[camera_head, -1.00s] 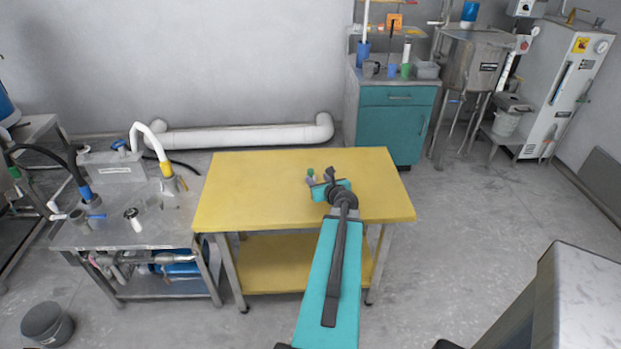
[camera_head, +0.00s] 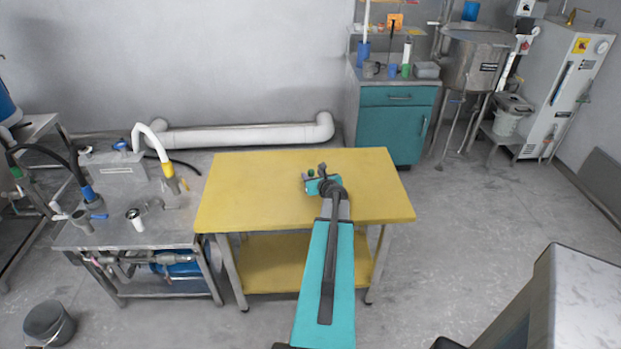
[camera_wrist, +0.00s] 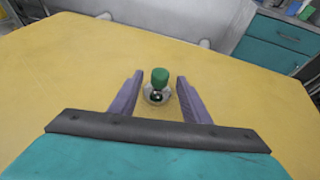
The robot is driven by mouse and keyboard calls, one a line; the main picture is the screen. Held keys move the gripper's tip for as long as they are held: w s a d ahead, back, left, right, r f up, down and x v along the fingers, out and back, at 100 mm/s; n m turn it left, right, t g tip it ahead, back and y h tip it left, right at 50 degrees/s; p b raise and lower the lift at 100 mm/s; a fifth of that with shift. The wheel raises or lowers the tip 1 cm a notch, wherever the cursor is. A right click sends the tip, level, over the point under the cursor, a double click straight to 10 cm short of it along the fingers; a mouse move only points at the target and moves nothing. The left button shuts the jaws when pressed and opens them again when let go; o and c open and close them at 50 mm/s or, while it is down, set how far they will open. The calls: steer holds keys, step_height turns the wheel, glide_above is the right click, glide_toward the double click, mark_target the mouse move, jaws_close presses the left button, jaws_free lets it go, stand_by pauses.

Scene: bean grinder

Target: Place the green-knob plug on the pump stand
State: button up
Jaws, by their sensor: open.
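The green-knob plug (camera_wrist: 159,80) stands upright on the yellow table (camera_head: 240,190), with a green knob on top and a pale, shiny lower part. In the head view its green knob (camera_head: 311,172) shows as a small spot by my gripper (camera_head: 310,179). In the wrist view my gripper (camera_wrist: 157,92) is open, with one finger on each side of the plug and gaps between. The pump stand is likely the metal bench (camera_head: 135,235) at the left, carrying pipes, hoses and fittings.
A white hose with a yellow collar (camera_head: 169,170) and a black hose with a blue collar (camera_head: 88,192) rise from the metal bench. A bucket (camera_head: 47,322) stands on the floor at lower left. A teal cabinet (camera_head: 397,125) stands behind the table. Most of the tabletop is clear.

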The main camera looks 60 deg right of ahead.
mark_target(310, 171)
steer(key=shift+w+d+f, duration=0.15)
steer(key=shift+w+d, duration=0.05)
steer(key=shift+w, duration=0.05)
stand_by(0.3)
steer(key=shift+r+p+x, duration=0.15)
steer(key=shift+p+x, duration=0.3)
steer(key=shift+x, duration=0.35)
steer(key=shift+r+p+x, duration=0.2)
steer(key=shift+p+x, duration=0.2)
steer(key=shift+x, duration=1.55)
jaws_close()
steer(key=shift+r, duration=0.15)
